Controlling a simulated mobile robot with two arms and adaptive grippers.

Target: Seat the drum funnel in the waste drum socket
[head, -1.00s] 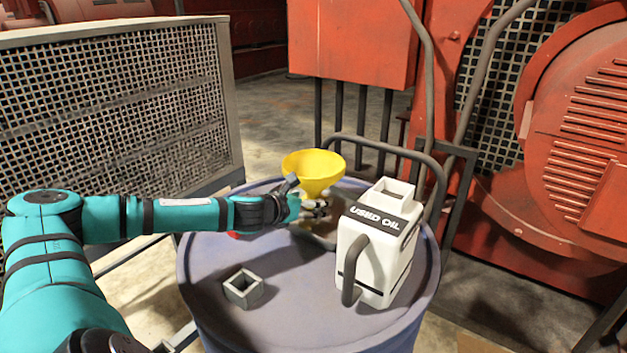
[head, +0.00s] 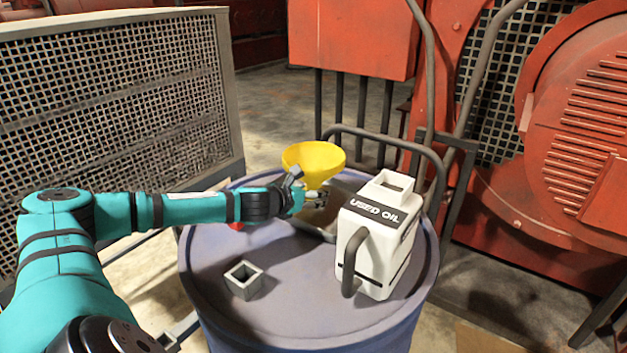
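The yellow drum funnel (head: 314,158) is upright, wide mouth up, at the back of the blue waste drum's top (head: 290,310). Its lower part is hidden behind my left gripper (head: 317,198), which comes in from the left with its fingers at the funnel's lower part. I cannot tell whether the fingers are open or closed on it. A small grey square socket (head: 244,281) with an open top stands at the front left of the drum top, empty and apart from the funnel. My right gripper is not in view.
A white USED OIL can (head: 378,240) with a dark handle stands on the drum's right side. A grey edge (head: 312,231) lies behind it, and a small red thing (head: 235,226) is partly hidden by my arm. The drum top around the socket is clear.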

